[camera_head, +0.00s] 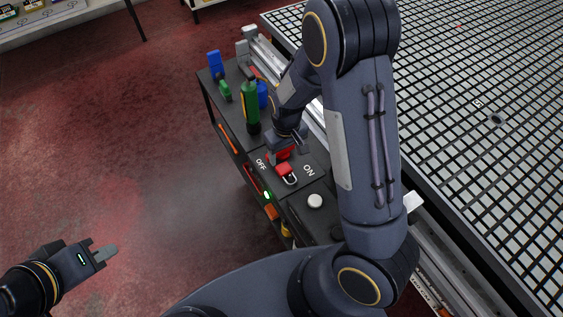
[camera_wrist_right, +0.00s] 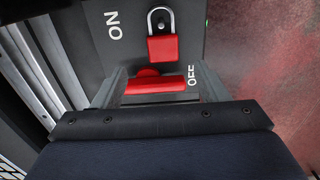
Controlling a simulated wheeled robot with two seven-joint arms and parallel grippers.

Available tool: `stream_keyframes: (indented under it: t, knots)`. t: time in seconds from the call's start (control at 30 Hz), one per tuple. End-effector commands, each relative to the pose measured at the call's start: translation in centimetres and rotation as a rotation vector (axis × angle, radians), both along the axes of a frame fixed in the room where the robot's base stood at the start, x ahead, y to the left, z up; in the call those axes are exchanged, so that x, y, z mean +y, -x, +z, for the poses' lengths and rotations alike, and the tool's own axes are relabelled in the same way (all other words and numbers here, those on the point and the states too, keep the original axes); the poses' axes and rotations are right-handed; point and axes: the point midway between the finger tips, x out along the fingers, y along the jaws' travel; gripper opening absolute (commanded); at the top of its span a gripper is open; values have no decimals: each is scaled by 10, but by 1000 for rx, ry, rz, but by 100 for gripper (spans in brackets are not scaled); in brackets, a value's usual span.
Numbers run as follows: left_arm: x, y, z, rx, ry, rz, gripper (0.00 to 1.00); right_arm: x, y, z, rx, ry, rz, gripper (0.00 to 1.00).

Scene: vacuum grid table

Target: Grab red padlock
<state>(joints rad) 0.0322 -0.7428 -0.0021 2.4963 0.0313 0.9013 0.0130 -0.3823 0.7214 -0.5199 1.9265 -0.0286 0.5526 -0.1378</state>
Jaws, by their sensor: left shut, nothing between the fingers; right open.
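The red padlock (camera_head: 284,169) with its silver shackle is at the switch panel between the OFF and ON labels. In the right wrist view the padlock (camera_wrist_right: 163,48) is just ahead of the fingertips, its shackle around a dark post or hole. My right gripper (camera_wrist_right: 160,84) is open, with the red switch handle (camera_wrist_right: 155,85) showing between its fingers; I cannot tell whether they touch it. In the head view the right gripper (camera_head: 289,148) is over the panel, beside the padlock and partly hidden by my arm. My left gripper (camera_head: 105,253) is shut and empty, far from the panel.
A white round button (camera_head: 315,201) is nearer. The black grid table (camera_head: 480,120) lies right. The red floor at left is clear.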

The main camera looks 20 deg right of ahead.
Motion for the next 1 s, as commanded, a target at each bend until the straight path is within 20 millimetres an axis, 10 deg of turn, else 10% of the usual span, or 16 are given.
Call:
stream_keyframes:
  t: [0.5, 0.83, 1.0]
  knots:
    - [0, 0, 9, 0, 0, 0, 0, 4, 3, -67, 6, 2, -1, 67]
    - [0, 0, 9, 0, 0, 0, 0, 4, 2, -75, 2, 0, 0, 67]
    - [0, 0, 9, 0, 0, 0, 0, 4, 2, -75, 2, 0, -1, 46]
